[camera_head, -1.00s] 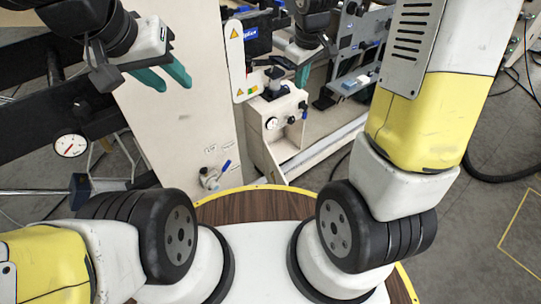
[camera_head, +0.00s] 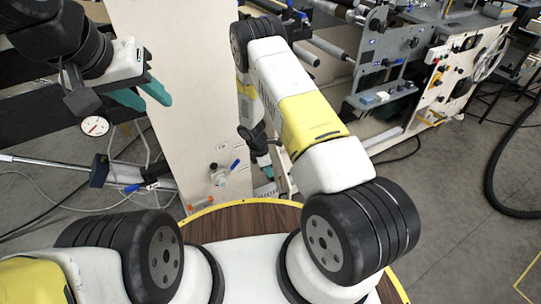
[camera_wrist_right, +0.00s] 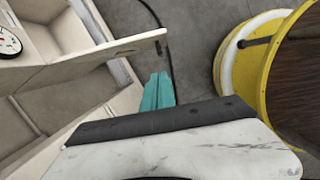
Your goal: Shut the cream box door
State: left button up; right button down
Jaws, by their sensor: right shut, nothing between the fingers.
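In the right wrist view, the cream box (camera_wrist_right: 60,105) is at the left, with an open hollow interior. A cream panel that looks like its door (camera_wrist_right: 105,54) stands swung out, with a small dark piece near its free end. My right gripper (camera_wrist_right: 157,82) is shut and empty, its teal fingers beside that free end; I cannot tell whether they touch. In the head view, my right gripper (camera_head: 264,172) shows only partly, low behind my right arm, which hides most of the box. My left gripper (camera_head: 154,103) is open and empty at the upper left.
A tall cream panel (camera_head: 170,60) with a blue-handled valve (camera_head: 222,173) stands between my arms. A machine with rollers and a handwheel (camera_head: 488,62) is at the upper right. A black hose (camera_head: 492,185) lies on the grey floor. Free floor is at the lower right.

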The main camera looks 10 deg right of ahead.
jog(key=d+f, duration=0.1)
jog(key=f, duration=0.2)
jog(key=d+f, duration=0.2)
jog(key=f, duration=0.1)
jog(key=d+f, duration=0.2)
jog(key=f, duration=0.1)
jog(key=shift+w, duration=0.15)
jog(key=shift+d, duration=0.65)
